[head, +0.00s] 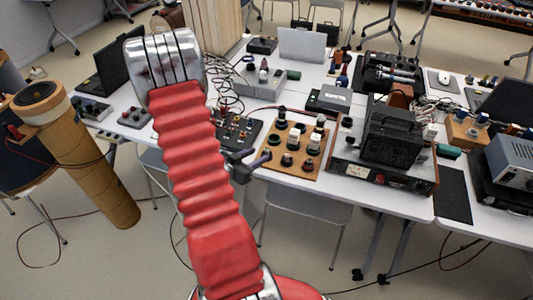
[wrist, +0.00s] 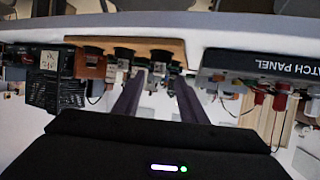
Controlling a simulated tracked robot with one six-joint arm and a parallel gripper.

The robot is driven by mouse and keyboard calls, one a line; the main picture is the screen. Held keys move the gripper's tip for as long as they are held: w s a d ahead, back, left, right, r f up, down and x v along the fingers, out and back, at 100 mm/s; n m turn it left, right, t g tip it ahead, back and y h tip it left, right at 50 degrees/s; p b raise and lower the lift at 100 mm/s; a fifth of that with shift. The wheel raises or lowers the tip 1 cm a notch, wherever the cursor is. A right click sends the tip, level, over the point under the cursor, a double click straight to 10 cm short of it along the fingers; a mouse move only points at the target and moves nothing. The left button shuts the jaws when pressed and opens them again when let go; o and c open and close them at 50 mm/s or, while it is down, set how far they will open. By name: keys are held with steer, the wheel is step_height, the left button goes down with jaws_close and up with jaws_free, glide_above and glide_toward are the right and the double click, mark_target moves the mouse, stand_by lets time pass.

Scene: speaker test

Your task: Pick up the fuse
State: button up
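A wooden board (head: 271,169) carries several upright black and white cylindrical pieces, fuses or their holders, on the white table in the head view. One such piece (head: 287,160) stands near the board's front edge; I cannot tell which piece is the fuse. In the wrist view the board (wrist: 170,46) shows upside down at the top. My gripper (head: 252,160) is at the board's front left, close to table height. In the wrist view my gripper (wrist: 160,78) has its two dark fingers apart, pointing at the pieces, with no thing clearly held between them.
A black panel with knobs (head: 238,130) lies left of the board; a panel marked PATCH PANEL (wrist: 265,67) shows in the wrist view. A black amplifier-like box (head: 393,137) stands right of the board. A chair (head: 305,208) is under the table's front edge.

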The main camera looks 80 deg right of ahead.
mark_target(265, 151)
steer(key=x, duration=0.5)
stand_by(0.5)
jaws_close()
